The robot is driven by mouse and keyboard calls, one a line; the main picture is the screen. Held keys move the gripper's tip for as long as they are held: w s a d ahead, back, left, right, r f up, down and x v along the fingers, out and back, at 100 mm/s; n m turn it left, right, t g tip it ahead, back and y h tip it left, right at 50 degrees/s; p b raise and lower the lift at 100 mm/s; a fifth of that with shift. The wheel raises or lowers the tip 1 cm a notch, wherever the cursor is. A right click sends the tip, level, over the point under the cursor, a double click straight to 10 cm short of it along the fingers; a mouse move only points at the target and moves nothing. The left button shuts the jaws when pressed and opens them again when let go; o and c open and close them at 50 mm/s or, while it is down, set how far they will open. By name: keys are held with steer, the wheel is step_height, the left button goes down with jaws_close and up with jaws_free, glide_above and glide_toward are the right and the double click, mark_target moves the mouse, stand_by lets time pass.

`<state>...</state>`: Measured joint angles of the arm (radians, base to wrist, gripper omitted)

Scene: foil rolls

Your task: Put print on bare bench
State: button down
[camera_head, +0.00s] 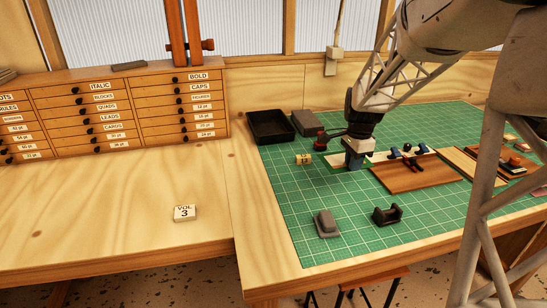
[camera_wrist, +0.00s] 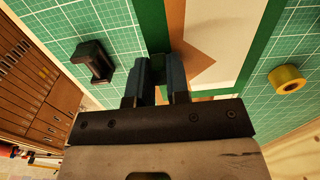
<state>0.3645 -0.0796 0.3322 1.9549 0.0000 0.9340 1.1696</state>
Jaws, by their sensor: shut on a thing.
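The print (camera_wrist: 228,35) is a flat pale sheet with a green border and an orange-brown shape, seen close up in the wrist view. In the head view a small pale part of it (camera_head: 338,161) shows left of my gripper, over the green cutting mat (camera_head: 350,245). My gripper (camera_head: 355,163) points down, with its dark blue-grey fingers (camera_wrist: 161,80) shut on the print's edge. The grip itself is partly hidden. I cannot tell whether the print is lifted off the mat. The bare bench (camera_head: 105,215) is the pale wooden top at the left.
A VOL 3 block (camera_head: 185,213) stands on the bare bench. On the mat are a yellow roll (camera_head: 304,159), a black dispenser (camera_head: 388,214), a grey block (camera_head: 327,223), a black tray (camera_head: 270,127) and a brown board (camera_head: 415,173). Drawer cabinets (camera_head: 115,112) line the back.

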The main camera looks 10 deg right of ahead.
steer(key=shift+a, duration=0.15)
steer(key=w+a+f+n, duration=0.1)
steer(key=a+n, duration=0.3)
steer(key=a, duration=1)
steer(key=w+a+f+n, duration=0.1)
steer(key=w+a+n, duration=0.2)
steer(key=a, duration=1)
steer(key=w+a+f+n, duration=0.1)
steer(key=a+n, duration=0.5)
steer(key=a, duration=0.8)
steer(key=shift+w+a+f+n, duration=0.3)
steer(key=shift+w+a+f, duration=0.1)
steer(key=shift+w, duration=0.15)
steer(key=s+a+n, duration=0.1)
steer(key=a, duration=0.3)
steer(key=s+a+n, duration=0.1)
steer(key=a, duration=0.3)
steer(key=s+a+f+n, duration=0.1)
steer(key=a+n, duration=0.1)
steer(key=a, duration=0.2)
steer(key=shift+s+a+f, duration=0.1)
steer(key=shift+s+a, duration=0.3)
